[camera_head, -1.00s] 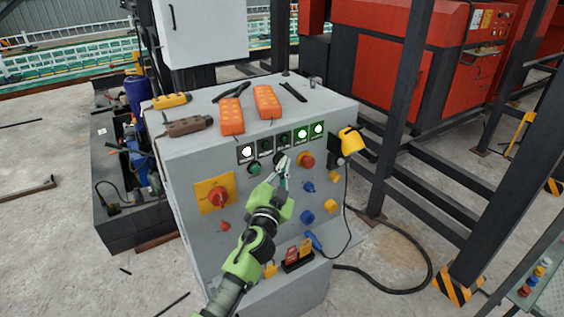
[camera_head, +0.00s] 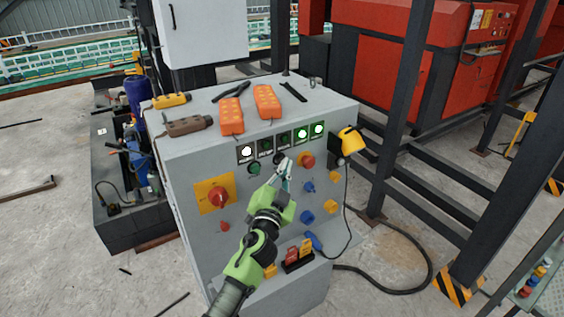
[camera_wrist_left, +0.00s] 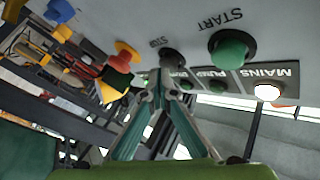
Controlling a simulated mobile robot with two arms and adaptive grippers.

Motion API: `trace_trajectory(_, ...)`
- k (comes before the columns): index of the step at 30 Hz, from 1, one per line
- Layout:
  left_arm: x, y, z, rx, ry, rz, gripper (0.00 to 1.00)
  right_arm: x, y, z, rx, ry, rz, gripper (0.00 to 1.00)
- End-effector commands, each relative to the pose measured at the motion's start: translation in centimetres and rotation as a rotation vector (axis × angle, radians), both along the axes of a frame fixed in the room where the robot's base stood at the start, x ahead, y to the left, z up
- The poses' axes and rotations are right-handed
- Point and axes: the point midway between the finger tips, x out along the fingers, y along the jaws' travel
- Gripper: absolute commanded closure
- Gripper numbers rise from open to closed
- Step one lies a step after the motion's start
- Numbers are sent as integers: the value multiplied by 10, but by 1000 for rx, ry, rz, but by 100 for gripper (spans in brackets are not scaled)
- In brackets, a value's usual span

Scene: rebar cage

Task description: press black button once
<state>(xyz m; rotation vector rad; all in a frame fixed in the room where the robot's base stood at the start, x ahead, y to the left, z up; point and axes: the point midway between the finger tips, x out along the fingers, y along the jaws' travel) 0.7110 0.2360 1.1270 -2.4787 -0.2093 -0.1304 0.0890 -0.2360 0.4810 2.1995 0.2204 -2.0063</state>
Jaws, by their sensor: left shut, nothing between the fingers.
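The black button (camera_head: 279,158) is on the front panel of the grey control cabinet (camera_head: 183,160), between the green START button (camera_head: 254,168) and a red-orange knob (camera_head: 307,162). In the left wrist view the black button (camera_wrist_left: 172,57) sits beside the STOP label, right in front of my fingertips. My left gripper (camera_head: 284,165) is shut and empty, its tips at the lower right of the black button. The tips also show in the left wrist view (camera_wrist_left: 165,78); I cannot tell whether they touch the button. My right gripper is not in view.
Lit white (camera_head: 247,152) and green (camera_head: 318,129) lamps sit above the buttons. A yellow handset (camera_head: 351,140) hangs on the right side. Orange pendants (camera_head: 231,116) and tools lie on top. Dark steel posts (camera_head: 404,100) stand to the right.

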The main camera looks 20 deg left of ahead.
Motion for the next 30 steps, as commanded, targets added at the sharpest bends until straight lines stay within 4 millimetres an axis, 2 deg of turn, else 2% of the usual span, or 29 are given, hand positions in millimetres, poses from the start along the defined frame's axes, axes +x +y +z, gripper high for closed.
trace_trajectory(6,-7,-8,0,-1,0,0,100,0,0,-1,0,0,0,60)
trace_trajectory(16,-8,-11,-1,-2,1,-2,100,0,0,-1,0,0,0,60)
trace_trajectory(30,-34,-45,-1,-3,1,-2,100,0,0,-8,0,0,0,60)
